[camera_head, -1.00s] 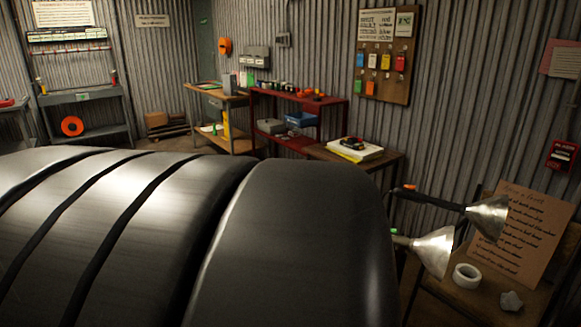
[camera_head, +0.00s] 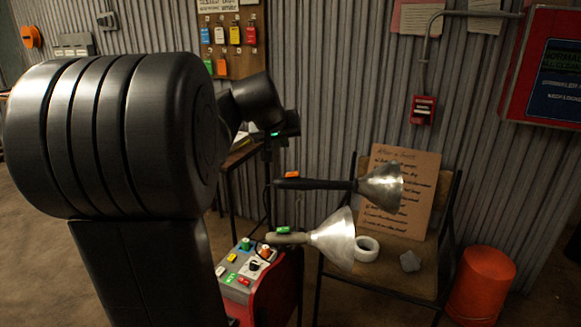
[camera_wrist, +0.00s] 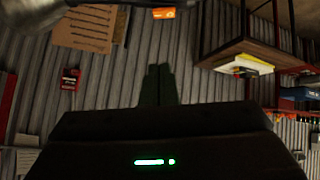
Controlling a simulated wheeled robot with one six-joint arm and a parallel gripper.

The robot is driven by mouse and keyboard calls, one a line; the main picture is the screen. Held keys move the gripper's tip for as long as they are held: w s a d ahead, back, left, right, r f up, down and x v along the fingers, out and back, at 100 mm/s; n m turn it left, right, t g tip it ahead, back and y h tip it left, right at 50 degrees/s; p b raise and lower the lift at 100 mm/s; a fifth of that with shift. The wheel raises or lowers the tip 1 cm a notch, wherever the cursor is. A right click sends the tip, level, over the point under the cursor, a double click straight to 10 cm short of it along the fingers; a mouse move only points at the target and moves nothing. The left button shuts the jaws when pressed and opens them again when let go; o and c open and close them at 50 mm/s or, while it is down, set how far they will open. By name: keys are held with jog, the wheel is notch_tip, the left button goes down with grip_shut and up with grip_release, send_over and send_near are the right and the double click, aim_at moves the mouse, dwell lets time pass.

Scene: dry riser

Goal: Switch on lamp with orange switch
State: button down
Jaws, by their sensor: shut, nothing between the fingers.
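The lamp with the orange switch (camera_head: 292,174) has a black handle (camera_head: 320,184) and a metal cone shade (camera_head: 381,188). It points right, above a second lamp with a grey-green handle, a green switch (camera_head: 283,229) and a metal cone shade (camera_head: 334,238). My gripper (camera_wrist: 160,70) is shut and empty. In the head view its dark body is above and slightly left of the orange switch, apart from it. Its fingertips are hard to make out there. In the wrist view the orange switch (camera_wrist: 163,13) shows at the top edge, beyond the fingertips.
Below the lamps stands a red box (camera_head: 262,299) with several coloured buttons. A chair (camera_head: 408,281) to the right holds a tape roll (camera_head: 366,248), a grey lump (camera_head: 410,261) and a brown note (camera_head: 400,190). An orange bin (camera_head: 481,284) stands beside it. A red wall box (camera_head: 423,110) hangs behind.

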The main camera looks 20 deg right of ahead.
jog(key=b, duration=0.2)
send_over(292, 174)
jog(key=s+a, duration=0.1)
jog(key=s, duration=0.1)
notch_tip(292, 174, down, 7)
jog(key=f, duration=0.4)
jog(key=shift+w+d+b, duration=0.25)
jog(key=shift+b, duration=0.1)
